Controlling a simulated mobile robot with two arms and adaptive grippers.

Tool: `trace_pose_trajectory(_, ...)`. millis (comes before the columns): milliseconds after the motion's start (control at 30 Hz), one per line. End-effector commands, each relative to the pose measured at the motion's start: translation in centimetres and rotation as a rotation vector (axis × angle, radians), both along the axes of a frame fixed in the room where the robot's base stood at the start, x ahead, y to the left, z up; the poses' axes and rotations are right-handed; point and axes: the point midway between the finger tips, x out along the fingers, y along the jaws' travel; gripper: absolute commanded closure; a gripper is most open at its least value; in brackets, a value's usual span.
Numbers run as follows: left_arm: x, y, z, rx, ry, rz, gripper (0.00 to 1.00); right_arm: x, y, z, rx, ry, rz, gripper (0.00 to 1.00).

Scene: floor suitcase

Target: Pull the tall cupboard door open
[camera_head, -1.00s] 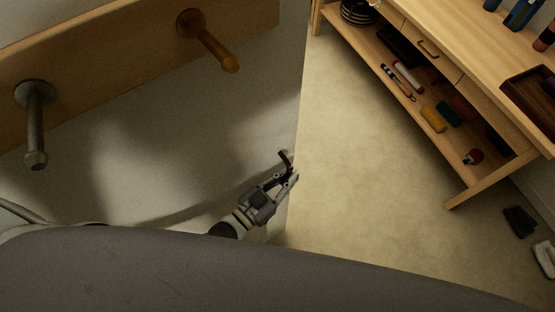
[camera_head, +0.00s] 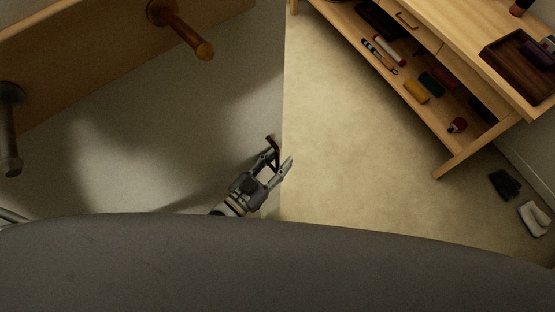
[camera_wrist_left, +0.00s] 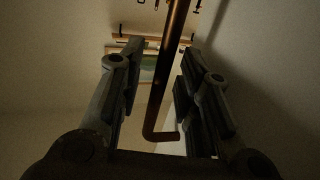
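A dark, bent bar handle (camera_head: 274,150) stands by the right edge of a pale upright surface (camera_head: 130,150) in the head view. I cannot tell how much of that surface is the cupboard door. My left gripper (camera_head: 280,158) is at the handle, its fingers spread. In the left wrist view the handle is a copper-coloured bar (camera_wrist_left: 168,75) with a hooked lower end. It passes between the two open fingers (camera_wrist_left: 158,85), with a visible gap to each; I see no grip on it. My right gripper is not in view.
A wooden rail (camera_head: 100,50) with two pegs, one orange-brown (camera_head: 185,32) and one dark (camera_head: 10,130), is at upper left. A wooden bench (camera_head: 460,50) with a loaded shelf stands right. Dark and white shoes (camera_head: 520,200) lie on the floor. The floor (camera_head: 345,150) between is clear.

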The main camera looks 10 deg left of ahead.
Motion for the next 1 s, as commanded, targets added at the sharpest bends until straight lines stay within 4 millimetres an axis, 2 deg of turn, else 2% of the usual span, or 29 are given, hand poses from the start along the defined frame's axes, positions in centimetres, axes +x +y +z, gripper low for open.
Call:
trace_pose_trajectory(167, -1.2, 0.8, -0.2, 0.002, 0.003, 0.0, 0.68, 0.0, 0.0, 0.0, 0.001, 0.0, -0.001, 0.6)
trace_pose_trajectory(600, -8.2, 5.8, -0.1, 0.001, 0.002, -0.001, 0.68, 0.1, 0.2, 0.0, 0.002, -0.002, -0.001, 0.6)
trace_pose_trajectory(800, -9.7, 6.8, 0.0, 0.001, 0.001, -0.001, 0.68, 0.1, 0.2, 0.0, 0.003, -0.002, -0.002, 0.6)
trace_pose_trajectory(1000, -9.8, 6.9, 0.0, 0.0, 0.0, 0.0, 0.68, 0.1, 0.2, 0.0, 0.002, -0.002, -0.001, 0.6)
